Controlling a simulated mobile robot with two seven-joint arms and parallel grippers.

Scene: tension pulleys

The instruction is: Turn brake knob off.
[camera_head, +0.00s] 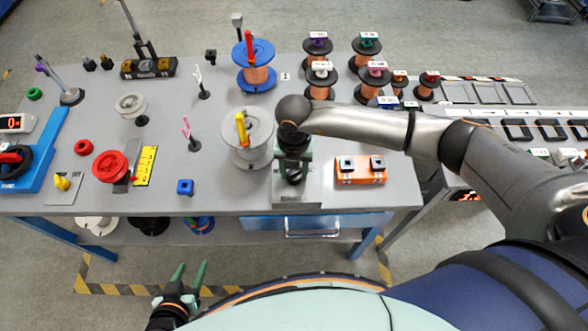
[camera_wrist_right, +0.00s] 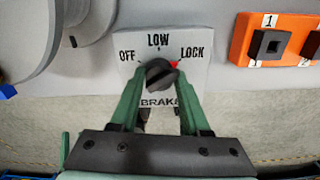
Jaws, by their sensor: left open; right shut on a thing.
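The brake panel (camera_wrist_right: 190,50) is a pale plate marked OFF, LOW and LOCK, with BRAKE below. Its dark round knob (camera_wrist_right: 159,74) has a red mark on its upper right side, toward LOCK. My right gripper (camera_wrist_right: 158,84) has its green fingers shut on the knob. In the head view the brake panel (camera_head: 310,193) sits at the table's front edge, and my right gripper (camera_head: 292,178) hides the knob. My left gripper (camera_head: 189,268) is open and empty, low in front of the table.
A large grey spool (camera_head: 247,150) with a yellow handle stands close on the left. Copper spools (camera_head: 366,57) stand behind. The floor around my left gripper is clear.

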